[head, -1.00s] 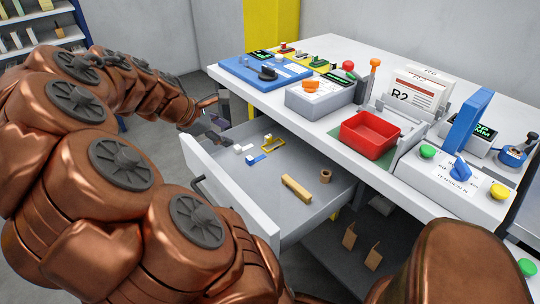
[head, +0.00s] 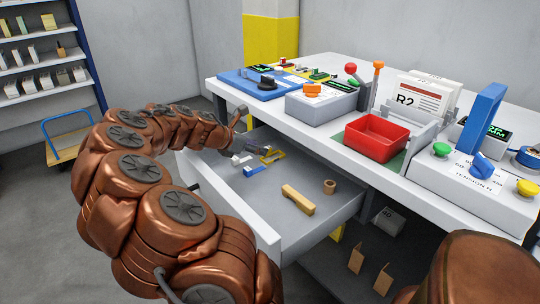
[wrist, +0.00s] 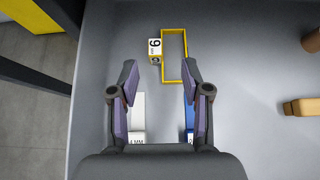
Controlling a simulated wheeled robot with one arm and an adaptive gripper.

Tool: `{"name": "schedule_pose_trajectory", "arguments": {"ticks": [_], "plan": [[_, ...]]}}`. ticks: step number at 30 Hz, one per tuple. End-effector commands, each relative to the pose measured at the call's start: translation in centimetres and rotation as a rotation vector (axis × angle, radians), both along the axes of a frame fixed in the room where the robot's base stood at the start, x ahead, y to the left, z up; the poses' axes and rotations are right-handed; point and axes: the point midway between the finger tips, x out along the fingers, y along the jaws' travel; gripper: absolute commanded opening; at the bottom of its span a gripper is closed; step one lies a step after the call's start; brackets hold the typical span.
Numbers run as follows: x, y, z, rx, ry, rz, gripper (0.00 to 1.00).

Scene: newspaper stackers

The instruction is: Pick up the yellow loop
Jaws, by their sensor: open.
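The yellow loop (head: 272,157) is a thin rectangular frame lying in the open grey drawer (head: 262,185). In the wrist view the yellow loop (wrist: 184,60) lies beyond my fingertips, slightly right of centre, with bare drawer floor showing inside it. A small yellow-and-white block marked with a digit (wrist: 155,51) sits close to its left side. My gripper (wrist: 160,76) is open, with nothing visible between its fingertips. The right fingertip is close to the loop's near end; I cannot tell whether they touch. In the head view my gripper (head: 244,146) is over the drawer's far left part.
A white block (wrist: 138,112) and a blue block (wrist: 188,112) lie between or under my fingers. A wooden block (head: 298,200) and a brown ring (head: 329,187) lie further right in the drawer. The white worktop (head: 240,97) overhangs the drawer's back.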

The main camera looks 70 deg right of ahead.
Motion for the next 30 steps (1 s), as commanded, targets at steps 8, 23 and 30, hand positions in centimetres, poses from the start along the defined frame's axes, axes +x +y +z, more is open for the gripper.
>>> {"name": "schedule_pose_trajectory", "arguments": {"ticks": [8, 23, 30], "plan": [[-0.8, -2.1, -1.1, -0.001, -0.002, -0.003, 0.48], [-1.8, -4.1, -2.3, 0.000, -0.001, -0.001, 0.48], [-1.8, -4.1, -2.3, -0.001, -0.001, 0.000, 0.33]]}}
